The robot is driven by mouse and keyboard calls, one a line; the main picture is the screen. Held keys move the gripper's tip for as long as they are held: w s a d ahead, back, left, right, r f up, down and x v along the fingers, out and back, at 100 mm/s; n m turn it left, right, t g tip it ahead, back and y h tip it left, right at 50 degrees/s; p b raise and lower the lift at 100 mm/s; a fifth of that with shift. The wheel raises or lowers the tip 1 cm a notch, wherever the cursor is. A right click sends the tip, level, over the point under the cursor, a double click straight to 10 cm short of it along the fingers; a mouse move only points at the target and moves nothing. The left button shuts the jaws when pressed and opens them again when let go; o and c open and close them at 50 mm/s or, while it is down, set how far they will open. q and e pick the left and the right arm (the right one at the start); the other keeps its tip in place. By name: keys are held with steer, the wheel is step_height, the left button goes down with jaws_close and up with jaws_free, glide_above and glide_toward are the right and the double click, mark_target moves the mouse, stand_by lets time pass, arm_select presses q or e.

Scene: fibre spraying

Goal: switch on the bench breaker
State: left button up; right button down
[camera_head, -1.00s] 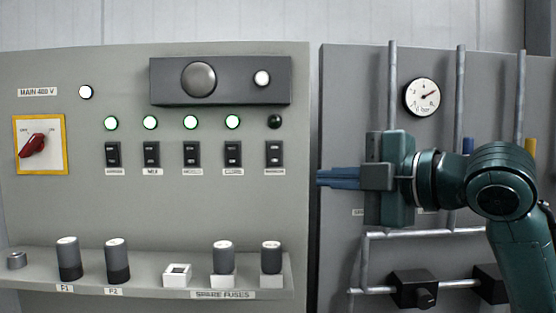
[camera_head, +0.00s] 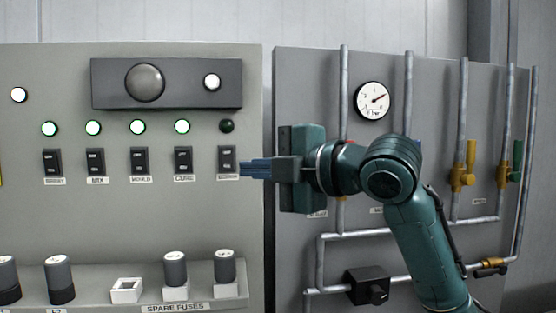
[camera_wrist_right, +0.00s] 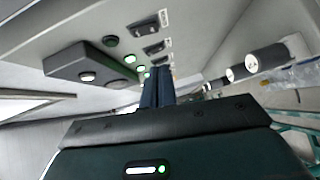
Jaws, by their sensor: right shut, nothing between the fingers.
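The rightmost breaker (camera_head: 228,160) in the row on the grey panel is a black rocker switch. Its label is too small to read. The lamp (camera_head: 227,126) above it is dark. My right gripper (camera_head: 241,169) is shut and empty, its blue fingers pointing left. Its tips overlap the right edge of that breaker in the head view; I cannot tell whether they touch it. In the right wrist view the shut fingers (camera_wrist_right: 157,88) reach toward the panel and hide part of the row. My left gripper is not in view.
Several other breakers, such as the one marked CURE (camera_head: 183,160), sit to the left under green-lit lamps. A ledge below holds spare fuses (camera_head: 225,267). A pipe board with a pressure gauge (camera_head: 372,100) stands to the right, behind my arm.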

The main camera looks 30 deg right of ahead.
mark_target(222, 168)
steer(key=w, duration=0.2)
steer(key=w+p, duration=0.1)
steer(key=w, duration=0.1)
steer(key=w+f, duration=0.1)
steer(key=w, duration=0.2)
steer(key=shift+a+p, duration=0.3)
steer(key=shift+p, duration=0.05)
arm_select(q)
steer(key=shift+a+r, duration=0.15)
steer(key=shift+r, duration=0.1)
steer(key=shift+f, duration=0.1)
